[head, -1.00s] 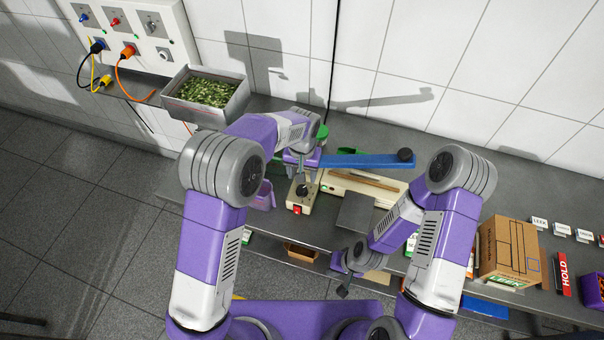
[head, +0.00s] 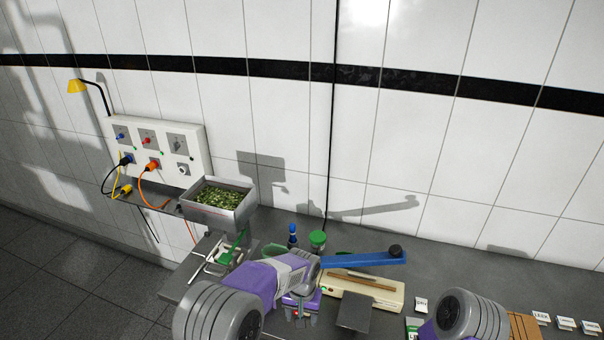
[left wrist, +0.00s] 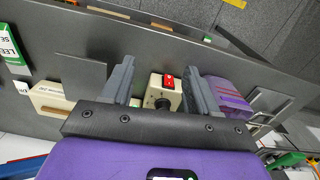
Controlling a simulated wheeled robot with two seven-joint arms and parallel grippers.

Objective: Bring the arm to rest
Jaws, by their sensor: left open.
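My left gripper (head: 301,316) is at the bottom of the head view, in front of the heat-sealer-like device. In the left wrist view my left gripper (left wrist: 158,72) is open, its two grey fingers apart with nothing held between them. A small beige box (left wrist: 160,92) with a red switch and a black knob shows behind the gap between the fingers. I cannot tell the exact distance. My right arm (head: 470,318) shows only in part at the lower right; its gripper is out of view.
A beige device (head: 385,290) with a blue lever (head: 360,259) stands on the bench right of my left gripper. A grey bin of green pieces (head: 220,204) is at the left, below a wall panel with plugs (head: 160,150). A purple container (left wrist: 228,95) is beside the fingers.

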